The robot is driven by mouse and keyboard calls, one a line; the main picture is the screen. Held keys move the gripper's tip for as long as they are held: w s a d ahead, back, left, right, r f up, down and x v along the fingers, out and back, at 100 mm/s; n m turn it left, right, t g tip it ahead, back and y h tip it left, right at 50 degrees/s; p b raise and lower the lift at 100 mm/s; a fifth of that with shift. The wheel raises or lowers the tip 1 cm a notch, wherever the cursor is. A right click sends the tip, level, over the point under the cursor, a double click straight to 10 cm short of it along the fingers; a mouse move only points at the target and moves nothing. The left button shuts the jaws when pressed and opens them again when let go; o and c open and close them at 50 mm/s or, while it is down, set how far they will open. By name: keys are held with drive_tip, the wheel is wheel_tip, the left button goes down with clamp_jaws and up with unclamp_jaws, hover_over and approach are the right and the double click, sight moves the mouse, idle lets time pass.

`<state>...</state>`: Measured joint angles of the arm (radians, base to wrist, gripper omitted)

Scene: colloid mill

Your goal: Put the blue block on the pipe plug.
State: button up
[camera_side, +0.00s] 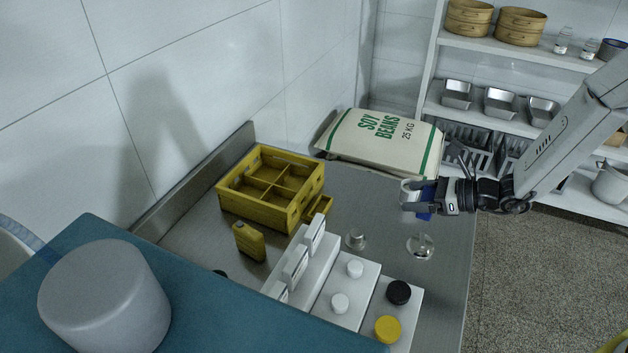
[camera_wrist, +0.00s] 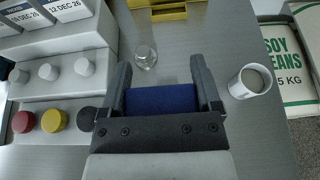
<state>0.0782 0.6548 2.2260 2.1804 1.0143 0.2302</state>
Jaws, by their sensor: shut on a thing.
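My gripper (camera_side: 424,197) is shut on the blue block (camera_wrist: 160,98), with a finger at each side of it. In the side view the block (camera_side: 424,216) shows below the fingers, held in the air above the right part of the steel table. A small shiny metal piece (camera_side: 355,240) stands on the table left of my gripper. It also shows ahead of the block in the wrist view (camera_wrist: 146,57). A second shiny piece (camera_side: 420,246), flat and round with a stem, lies lower in the side view. I cannot tell which is the pipe plug.
A white mug (camera_wrist: 249,80) stands beside my right finger in the wrist view. A yellow crate (camera_side: 270,187), a soy bean sack (camera_side: 381,141) and white stands with black (camera_side: 398,292), yellow and white caps surround the bare steel area. A yellow canister (camera_side: 249,242) stands left.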

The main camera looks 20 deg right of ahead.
drive_tip(key=shift+s+d+f, duration=0.3)
drive_tip(key=shift+s+d, duration=0.2)
drive_tip(key=shift+s, duration=0.1)
hover_over(412, 238)
drive_tip(key=shift+f, duration=2.2)
drive_tip(key=shift+f, duration=1.75)
drive_tip(key=shift+f, duration=0.1)
drive_tip(key=o, duration=1)
drive_tip(key=shift+o, duration=0.2)
